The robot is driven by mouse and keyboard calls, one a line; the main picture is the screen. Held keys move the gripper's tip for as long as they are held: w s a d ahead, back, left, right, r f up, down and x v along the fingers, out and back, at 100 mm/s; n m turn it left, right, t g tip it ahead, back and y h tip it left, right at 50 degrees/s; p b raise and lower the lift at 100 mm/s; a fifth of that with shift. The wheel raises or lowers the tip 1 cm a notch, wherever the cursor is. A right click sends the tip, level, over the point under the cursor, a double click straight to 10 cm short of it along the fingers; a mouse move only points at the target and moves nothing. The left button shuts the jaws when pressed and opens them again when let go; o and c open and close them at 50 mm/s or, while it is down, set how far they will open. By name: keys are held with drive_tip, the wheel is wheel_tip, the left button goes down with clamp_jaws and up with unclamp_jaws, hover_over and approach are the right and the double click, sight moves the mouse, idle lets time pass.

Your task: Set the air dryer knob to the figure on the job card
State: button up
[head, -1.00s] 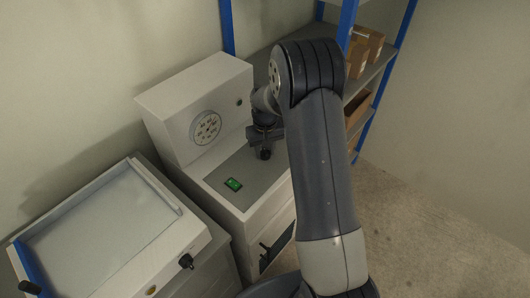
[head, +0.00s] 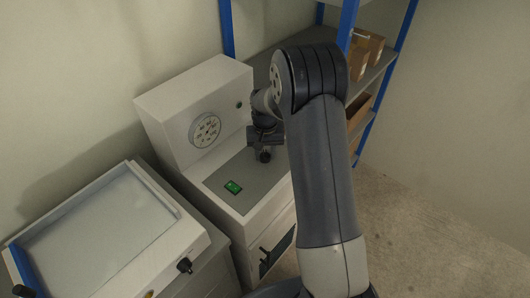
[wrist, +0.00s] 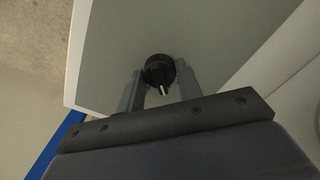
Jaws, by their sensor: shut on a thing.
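A round black knob (wrist: 159,70) with a white pointer line stands on the grey top panel (wrist: 115,50) of a white machine (head: 180,95). In the wrist view the pointer line faces down the picture, toward my gripper's palm. My gripper (wrist: 160,80) is shut on the knob, one finger on each side. In the head view my gripper (head: 264,149) reaches down to the panel's far right part, and the knob is small and dark there. No scale figures can be read around the knob. I cannot make out a job card.
A white tray-topped unit (head: 180,218) stands at left. Blue-post shelving (head: 346,25) with boxes (head: 367,50) is behind my arm.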

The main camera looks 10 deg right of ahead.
sight(265, 153)
drive_tip(key=o, duration=1)
wheel_tip(265, 153, up, 11)
drive_tip(key=shift+b, duration=0.35)
drive_tip(key=shift+f, duration=0.2)
wheel_tip(265, 153, down, 10)
drive_tip(key=shift+f+p, duration=0.15)
drive_tip(key=shift+p, duration=0.2)
drive_tip(key=shift+f, duration=0.2)
drive_tip(key=shift+n, duration=0.3)
